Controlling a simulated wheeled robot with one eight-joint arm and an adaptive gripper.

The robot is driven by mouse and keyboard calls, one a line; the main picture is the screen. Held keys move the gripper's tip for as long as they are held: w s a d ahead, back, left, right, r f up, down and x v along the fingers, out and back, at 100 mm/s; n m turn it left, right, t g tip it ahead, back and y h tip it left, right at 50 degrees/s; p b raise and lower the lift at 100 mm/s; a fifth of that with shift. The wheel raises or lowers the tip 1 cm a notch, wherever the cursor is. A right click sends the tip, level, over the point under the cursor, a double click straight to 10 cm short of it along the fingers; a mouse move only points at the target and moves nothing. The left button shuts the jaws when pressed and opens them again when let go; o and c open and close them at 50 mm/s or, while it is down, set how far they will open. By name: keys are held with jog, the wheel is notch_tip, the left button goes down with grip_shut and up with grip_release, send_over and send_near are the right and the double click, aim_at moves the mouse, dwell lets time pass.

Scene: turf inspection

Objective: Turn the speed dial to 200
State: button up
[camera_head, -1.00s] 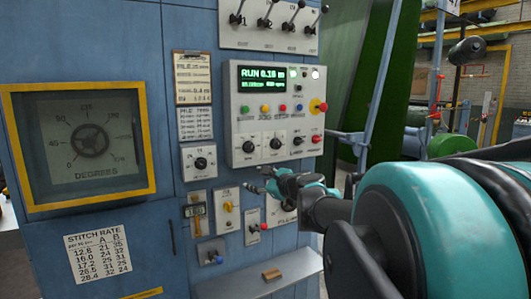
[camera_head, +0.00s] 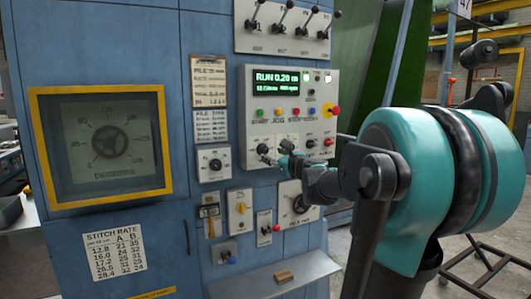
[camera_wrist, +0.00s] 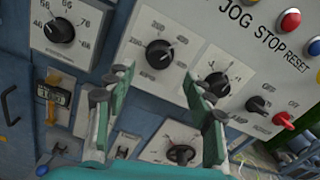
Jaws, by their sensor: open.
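The console panel (camera_head: 320,85) carries a pair of black knobs on pale plates below its coloured buttons. The left one, seemingly the speed dial (camera_head: 262,148), shows as a dark knob on a numbered plate in the wrist view (camera_wrist: 160,53). Its numbers are too small to read surely, and so is its setting. My gripper (camera_head: 275,158) is in front of this lower part of the panel. In the wrist view my open, empty fingers (camera_wrist: 157,78) stand either side of the dial's line, with the dial just beyond the tips, apart from them.
A second knob (camera_wrist: 217,84) is close behind the right finger. A red-tipped switch (camera_wrist: 282,120) lies further right. A separate dial (camera_wrist: 60,30) is at upper left. A shelf (camera_head: 275,275) juts out below. The yellow-framed gauge (camera_head: 110,148) is left.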

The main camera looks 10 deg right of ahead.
aim_at(265, 151)
jog(key=x, duration=0.7)
jog(key=shift+w+a, duration=0.1)
jog(key=shift+w, duration=0.05)
jog(key=shift+c, duration=0.5)
jog(key=c, duration=1.1)
jog(key=shift+o, duration=0.2)
